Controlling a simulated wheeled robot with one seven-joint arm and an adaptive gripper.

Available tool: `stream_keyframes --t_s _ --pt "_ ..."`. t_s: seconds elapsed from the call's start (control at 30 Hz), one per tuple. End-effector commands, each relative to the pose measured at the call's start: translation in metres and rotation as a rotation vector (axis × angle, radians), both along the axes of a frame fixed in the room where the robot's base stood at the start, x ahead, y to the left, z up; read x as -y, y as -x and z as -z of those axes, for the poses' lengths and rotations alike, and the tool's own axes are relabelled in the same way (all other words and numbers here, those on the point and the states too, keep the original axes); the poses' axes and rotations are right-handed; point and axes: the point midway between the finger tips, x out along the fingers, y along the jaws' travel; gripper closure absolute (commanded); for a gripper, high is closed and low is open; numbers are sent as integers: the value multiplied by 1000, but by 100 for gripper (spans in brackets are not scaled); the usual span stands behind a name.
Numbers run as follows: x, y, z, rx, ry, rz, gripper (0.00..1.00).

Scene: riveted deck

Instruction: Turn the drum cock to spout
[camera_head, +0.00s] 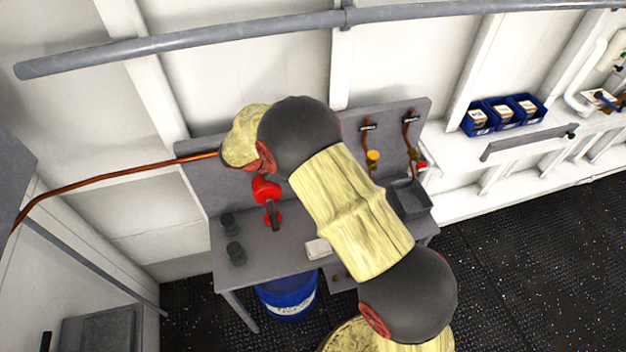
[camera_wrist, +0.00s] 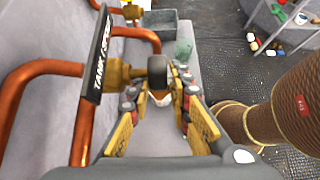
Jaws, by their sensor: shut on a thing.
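In the wrist view my gripper (camera_wrist: 158,90) is closed around a dark, round-ended handle (camera_wrist: 157,69). The handle sits beside a brass valve body (camera_wrist: 118,72) on a copper pipe (camera_wrist: 40,78). A black label plate (camera_wrist: 98,58) by the valve reads TANK and a second word that I cannot read surely. Which port the handle points to is not clear. In the head view my arm hides my gripper and this valve. The copper pipe (camera_head: 120,178) comes in from the left and passes behind my arm. A blue drum (camera_head: 287,297) stands under the bench.
The grey bench (camera_head: 265,262) carries a red fitting (camera_head: 266,190), dark knobs (camera_head: 235,252), a small pale block (camera_head: 318,248) and a grey bin (camera_head: 408,198). Labelled pipes with a yellow-capped valve (camera_head: 373,157) rise at right. Blue bins (camera_head: 504,113) sit on the wall ledge. Floor at right is clear.

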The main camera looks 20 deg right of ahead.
Motion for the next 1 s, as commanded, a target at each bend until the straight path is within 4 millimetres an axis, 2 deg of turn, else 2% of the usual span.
stream_keyframes --t_s 0.6,1.0 --pt "1 -1 11 2 533 -3 100" --pt "3 -1 11 1 686 -1 100"
